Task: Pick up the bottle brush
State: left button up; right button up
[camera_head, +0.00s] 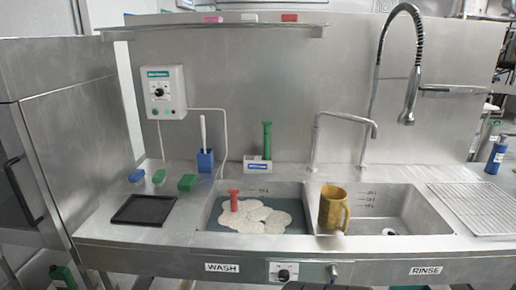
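Two upright handled tools stand behind the wash sink. One has a green handle (267,140) and stands in a white holder (257,164). The other has a white handle (203,130) and stands in a blue holder (205,161) to its left. The lower ends of both are hidden in their holders, so I cannot tell for sure which is the bottle brush. A red upright tool (234,200) stands in the foam of the wash sink, its lower end hidden.
Blue and green blocks (159,176) and a black tray (144,210) lie left of the wash sink (210,216). A brown mug (333,208) stands by the sink divider. Two faucets (343,118) rise behind. A wire rack (480,208) is right.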

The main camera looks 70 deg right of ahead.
aim_at(202, 120)
jog(key=z, duration=1.8)
